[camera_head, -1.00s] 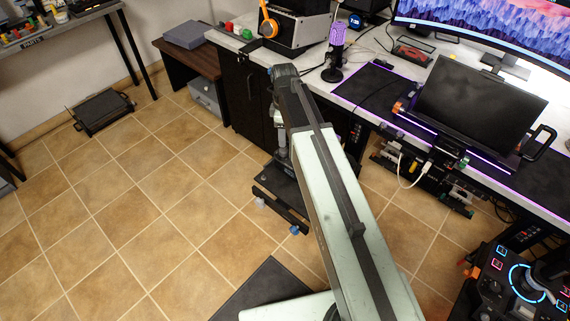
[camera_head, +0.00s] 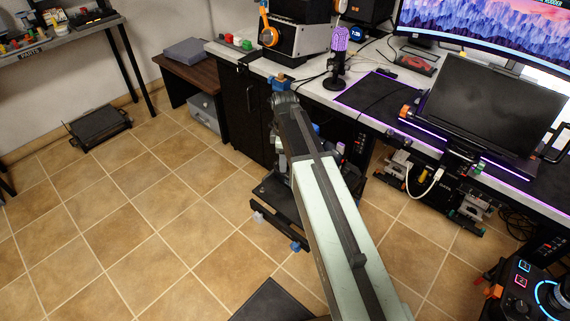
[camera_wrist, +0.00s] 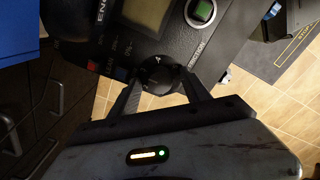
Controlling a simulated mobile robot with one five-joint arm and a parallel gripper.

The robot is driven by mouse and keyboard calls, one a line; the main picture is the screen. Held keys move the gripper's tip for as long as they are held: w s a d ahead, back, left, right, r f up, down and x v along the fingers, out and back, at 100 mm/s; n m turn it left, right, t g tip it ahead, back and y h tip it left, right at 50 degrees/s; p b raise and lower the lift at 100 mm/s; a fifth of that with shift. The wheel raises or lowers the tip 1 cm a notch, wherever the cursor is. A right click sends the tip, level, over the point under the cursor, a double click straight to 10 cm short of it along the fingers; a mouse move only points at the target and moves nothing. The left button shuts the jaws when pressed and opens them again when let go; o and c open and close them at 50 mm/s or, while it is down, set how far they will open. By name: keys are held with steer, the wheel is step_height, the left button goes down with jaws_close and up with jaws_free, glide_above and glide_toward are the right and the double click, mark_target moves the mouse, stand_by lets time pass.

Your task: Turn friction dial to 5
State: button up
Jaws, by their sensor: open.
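In the wrist view, a round black dial (camera_wrist: 160,77) with a small white mark, perhaps a 4 or an A, sits at the edge of a black control panel (camera_wrist: 124,42). My gripper (camera_wrist: 160,92) is open, with one finger on the left and one on the right of the dial. The fingertips are close to its sides; I cannot tell whether they touch it. In the head view my arm reaches toward the desk front; the dial cannot be made out there.
A blue surface (camera_wrist: 18,28) lies at left in the wrist view. The desk (camera_head: 360,116) carries a monitor (camera_head: 475,100) and a microphone (camera_head: 337,60).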

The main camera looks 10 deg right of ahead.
steer(key=shift+r, duration=0.1)
jaws_close()
steer(key=shift+m, duration=0.3)
steer(key=m, duration=0.5)
steer(key=shift+w, duration=0.1)
steer(key=m, duration=0.6)
steer(key=shift+m, duration=0.3)
steer(key=m, duration=1.1)
steer(key=shift+m, duration=0.4)
steer(key=shift+a, duration=0.1)
